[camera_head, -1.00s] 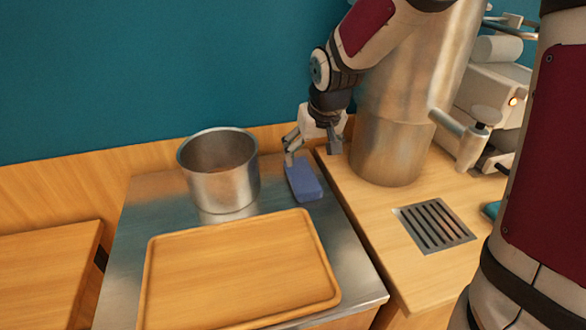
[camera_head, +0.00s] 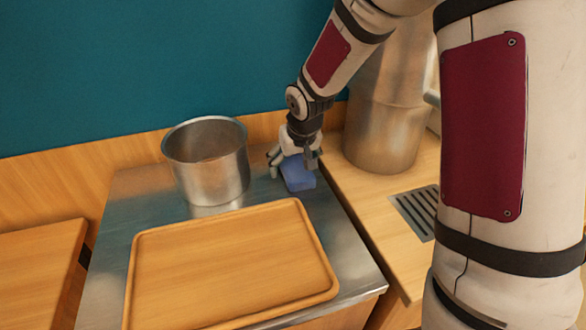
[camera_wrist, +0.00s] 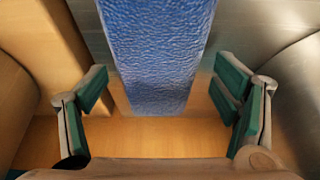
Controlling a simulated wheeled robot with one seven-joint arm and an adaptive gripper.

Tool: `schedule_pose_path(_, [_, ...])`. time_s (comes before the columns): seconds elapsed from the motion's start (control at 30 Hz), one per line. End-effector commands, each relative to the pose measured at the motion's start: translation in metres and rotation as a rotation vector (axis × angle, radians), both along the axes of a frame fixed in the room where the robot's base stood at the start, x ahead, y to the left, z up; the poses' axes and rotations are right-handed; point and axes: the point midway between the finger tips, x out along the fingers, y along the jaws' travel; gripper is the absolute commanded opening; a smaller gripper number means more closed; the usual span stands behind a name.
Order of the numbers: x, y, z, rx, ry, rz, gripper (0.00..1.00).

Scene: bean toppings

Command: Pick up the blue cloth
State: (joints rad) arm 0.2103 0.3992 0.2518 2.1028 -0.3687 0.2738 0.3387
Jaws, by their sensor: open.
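The blue cloth (camera_head: 298,174) is a folded, block-like piece lying on the metal counter, right of the metal pot, near the seam with the wooden counter. In the wrist view the cloth (camera_wrist: 157,50) runs down the middle with a textured surface. My gripper (camera_head: 291,165) is over the cloth from behind, pointing down. In the wrist view my gripper's green-padded fingers (camera_wrist: 160,112) are spread wide, one on each side of the cloth, with gaps between pads and cloth. Nothing is held.
The metal pot (camera_head: 209,166) stands close to the left of my gripper. A wooden tray (camera_head: 141,290) lies in front. A tall metal cylinder (camera_head: 382,135) stands to the right, with a drain grate (camera_head: 412,213) before it. The blue wall is behind.

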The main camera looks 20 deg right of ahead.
Motion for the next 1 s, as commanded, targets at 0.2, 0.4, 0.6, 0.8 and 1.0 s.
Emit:
schedule_pose_path(0.2, [0.000,0.000,0.001,0.000,0.000,-0.001,0.73])
schedule_pose_path(0.4, [0.000,0.000,0.001,0.000,0.000,-0.001,0.30])
schedule_pose_path(0.6, [0.000,0.000,0.000,0.000,0.000,-0.001,0.30])
schedule_pose_path(0.8, [0.000,-0.001,0.004,0.000,-0.001,-0.002,0.30])
schedule_pose_path(1.0, [0.000,-0.001,0.023,0.000,-0.003,-0.002,0.30])
